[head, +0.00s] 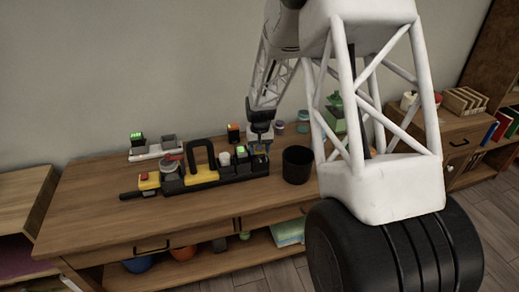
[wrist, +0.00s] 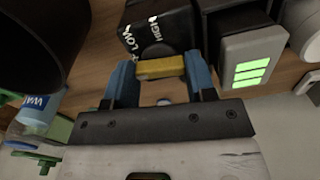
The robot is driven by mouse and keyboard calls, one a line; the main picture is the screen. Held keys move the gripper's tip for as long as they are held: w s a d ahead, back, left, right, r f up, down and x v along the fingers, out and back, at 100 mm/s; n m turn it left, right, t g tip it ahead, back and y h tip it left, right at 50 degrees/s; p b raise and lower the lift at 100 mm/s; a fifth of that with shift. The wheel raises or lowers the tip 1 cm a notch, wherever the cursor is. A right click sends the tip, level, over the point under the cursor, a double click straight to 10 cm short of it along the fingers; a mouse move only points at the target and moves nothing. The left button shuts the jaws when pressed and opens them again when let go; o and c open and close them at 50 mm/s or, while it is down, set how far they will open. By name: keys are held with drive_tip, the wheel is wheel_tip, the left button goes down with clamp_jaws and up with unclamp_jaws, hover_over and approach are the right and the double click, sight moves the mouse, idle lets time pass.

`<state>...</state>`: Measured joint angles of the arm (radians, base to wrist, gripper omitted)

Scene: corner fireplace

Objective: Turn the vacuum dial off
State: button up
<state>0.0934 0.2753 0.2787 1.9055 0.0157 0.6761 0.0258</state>
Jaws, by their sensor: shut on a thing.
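The vacuum dial (wrist: 160,68) shows in the wrist view as a yellow bar at the front of a black box (wrist: 160,27) lettered "HIGH" and "LOW". My gripper (wrist: 159,75) has its two blue fingers on the bar's ends, shut on it. The dial's pointing direction and any "OFF" mark cannot be made out. In the head view, my gripper (head: 260,152) reaches down to the right end of a long black and yellow unit (head: 202,174) on the wooden bench. There the dial is mostly hidden.
A grey block with green bars (wrist: 250,65) stands right beside the dial box. A black cup (head: 297,165) stands close to my gripper on the right. Small jars (head: 303,121) stand behind. The bench (head: 110,215) is clear at its front left.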

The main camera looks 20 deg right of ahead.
drive_tip(key=shift+n, duration=0.8)
drive_tip(key=o, duration=0.9)
drive_tip(key=shift+o, duration=0.2)
drive_tip(key=shift+r, duration=0.15)
drive_tip(key=shift+r, duration=3.75)
drive_tip(key=shift+s+r, duration=0.1)
drive_tip(key=shift+r, duration=0.05)
